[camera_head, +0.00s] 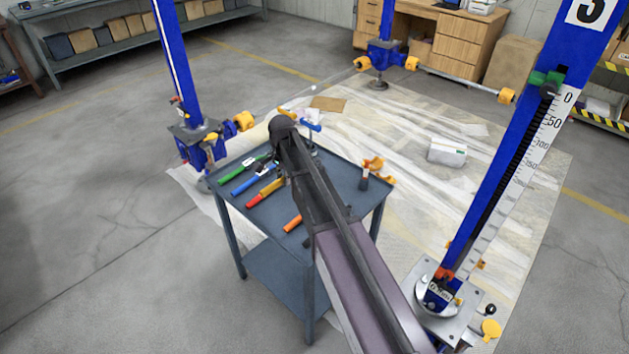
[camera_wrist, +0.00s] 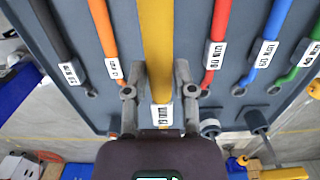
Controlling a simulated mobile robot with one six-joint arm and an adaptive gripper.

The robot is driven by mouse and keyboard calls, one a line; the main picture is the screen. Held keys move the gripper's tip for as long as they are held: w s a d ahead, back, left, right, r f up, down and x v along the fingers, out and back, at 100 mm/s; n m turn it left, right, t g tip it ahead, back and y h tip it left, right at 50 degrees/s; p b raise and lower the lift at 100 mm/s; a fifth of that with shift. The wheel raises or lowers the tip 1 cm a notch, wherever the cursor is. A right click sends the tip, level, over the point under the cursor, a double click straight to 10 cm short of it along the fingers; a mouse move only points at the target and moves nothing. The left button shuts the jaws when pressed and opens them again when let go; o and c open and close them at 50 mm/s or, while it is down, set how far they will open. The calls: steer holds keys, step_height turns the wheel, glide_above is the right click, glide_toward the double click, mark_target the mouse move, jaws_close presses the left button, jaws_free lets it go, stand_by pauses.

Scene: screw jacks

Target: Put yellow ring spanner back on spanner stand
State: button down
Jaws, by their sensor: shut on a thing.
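The yellow ring spanner (camera_wrist: 156,35) runs down the middle of the wrist view, with a white label at its lower part. My gripper (camera_wrist: 158,88) is shut on it, one finger at each side. The spanner looks wider than its neighbours, so it seems closer to the camera and above the top. In the head view a yellow length (camera_head: 269,189) shows beside my arm, which hides my fingers. The grey-blue stand (camera_head: 345,172) has a flat top with the other spanners lying apart on it. I cannot tell whether this is the spanner stand.
Green (camera_wrist: 292,62), blue (camera_wrist: 268,45) and red (camera_wrist: 217,45) spanners lie right of the yellow one; orange (camera_wrist: 105,35) and black (camera_wrist: 52,35) lie left. Blue jack columns (camera_head: 180,70) surround the stand.

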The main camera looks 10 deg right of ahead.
steer(key=shift+w+a, duration=0.1)
steer(key=shift+f, duration=0.1)
stand_by(0.3)
steer(key=b, duration=0.6)
glide_above(285, 207)
step_height(285, 207, down, 6)
steer(key=shift+w, duration=0.15)
steer(key=shift+f+b, duration=1.85)
steer(key=shift+b, duration=0.15)
steer(key=shift+f, duration=0.1)
steer(key=shift+c, duration=2.2)
jaws_free()
